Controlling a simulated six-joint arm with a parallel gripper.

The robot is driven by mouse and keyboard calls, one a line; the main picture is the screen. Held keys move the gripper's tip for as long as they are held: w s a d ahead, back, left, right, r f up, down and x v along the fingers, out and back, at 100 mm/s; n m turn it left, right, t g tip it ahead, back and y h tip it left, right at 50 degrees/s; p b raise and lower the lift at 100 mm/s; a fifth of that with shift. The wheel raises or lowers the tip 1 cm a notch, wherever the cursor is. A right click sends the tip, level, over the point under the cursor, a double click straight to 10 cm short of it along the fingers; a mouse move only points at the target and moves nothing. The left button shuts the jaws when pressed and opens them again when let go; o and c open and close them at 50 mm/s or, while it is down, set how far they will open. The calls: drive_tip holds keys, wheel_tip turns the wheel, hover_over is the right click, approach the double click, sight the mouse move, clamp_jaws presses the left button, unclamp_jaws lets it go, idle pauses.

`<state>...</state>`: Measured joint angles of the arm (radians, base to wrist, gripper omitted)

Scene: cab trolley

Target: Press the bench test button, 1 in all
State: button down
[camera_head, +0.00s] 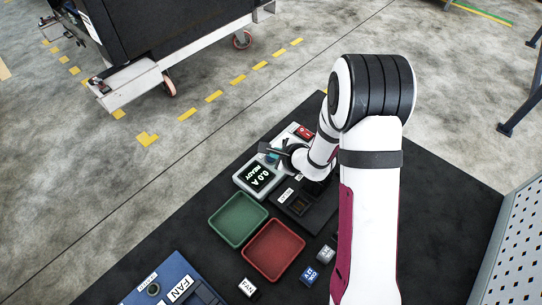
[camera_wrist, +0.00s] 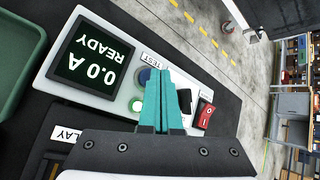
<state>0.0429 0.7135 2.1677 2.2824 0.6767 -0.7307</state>
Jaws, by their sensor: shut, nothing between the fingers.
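The bench tester (camera_wrist: 105,97) is a pale panel with a dark display (camera_wrist: 95,58) reading "0.0 A READY" in the wrist view. It also shows in the head view (camera_head: 243,178). A round blue button (camera_wrist: 144,76) sits beside the "TEST" label (camera_wrist: 154,58), partly hidden by my fingers. My gripper (camera_wrist: 157,74) has teal fingers, shut and empty, with the tips over the panel close to the button. I cannot tell whether they touch it. In the head view my gripper (camera_head: 268,149) is above the tester's upper part.
A red rocker switch (camera_wrist: 205,113), a dark knob (camera_wrist: 185,98) and a small lit lamp (camera_wrist: 136,105) share the panel. A green tray (camera_head: 238,243) and red tray (camera_head: 298,232) lie nearby, with small labelled blocks (camera_head: 309,275) and a blue fan box (camera_head: 165,270).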

sight(274, 160)
drive_tip(key=shift+f, duration=0.45)
idle(0.5)
drive_tip(key=shift+r, duration=0.95)
drive_tip(key=shift+r, duration=2.5)
